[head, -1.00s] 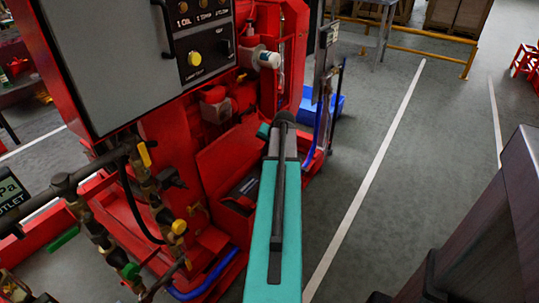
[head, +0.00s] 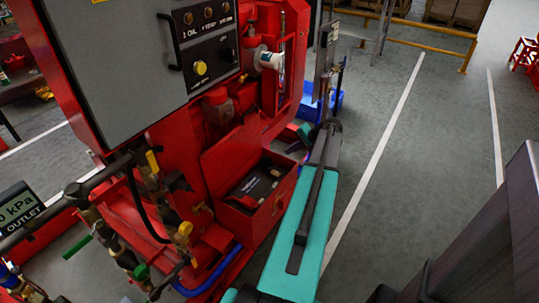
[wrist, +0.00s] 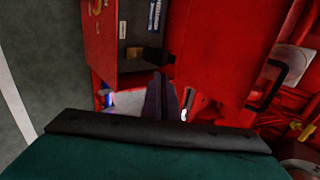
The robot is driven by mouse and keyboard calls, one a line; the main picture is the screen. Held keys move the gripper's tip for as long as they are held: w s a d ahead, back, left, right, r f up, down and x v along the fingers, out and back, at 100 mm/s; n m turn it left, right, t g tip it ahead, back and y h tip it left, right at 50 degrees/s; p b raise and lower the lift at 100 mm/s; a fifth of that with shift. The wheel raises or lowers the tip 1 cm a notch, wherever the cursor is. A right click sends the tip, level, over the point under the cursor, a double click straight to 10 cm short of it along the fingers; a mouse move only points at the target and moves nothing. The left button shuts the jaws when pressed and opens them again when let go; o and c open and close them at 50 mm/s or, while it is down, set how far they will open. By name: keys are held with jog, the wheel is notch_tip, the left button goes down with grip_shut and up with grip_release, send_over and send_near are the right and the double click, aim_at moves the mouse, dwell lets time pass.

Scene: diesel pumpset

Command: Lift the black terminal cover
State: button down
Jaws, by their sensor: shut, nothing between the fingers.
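The open red battery box (head: 278,204) stands beside my arm in the head view, with a dark battery (head: 262,185) inside. In the wrist view the battery (wrist: 138,22) shows at the top, with pale labels. A small black piece (wrist: 150,54) at its near edge looks like the terminal cover, but its shape is unclear. My gripper (wrist: 161,76) is shut and empty, its dark fingers pointing toward that piece. Whether the fingertips touch it cannot be told. In the head view my arm hides the gripper.
The box's raised red lid (wrist: 220,45) stands close right of the fingers. A grey control panel (head: 135,60) and pipes with valves (head: 150,210) are left of the box. Open grey floor (head: 400,180) lies to the right.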

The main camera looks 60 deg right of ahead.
aim_at(264, 155)
jog(key=x, duration=1)
jog(key=w, duration=0.3)
jog(key=shift+f, duration=0.3)
jog(key=shift+w, duration=0.5)
jog(key=shift+f, duration=0.1)
jog(key=shift+w+f, duration=0.1)
jog(key=shift+w, duration=0.95)
jog(key=shift+a, duration=0.1)
jog(key=shift+s, duration=0.15)
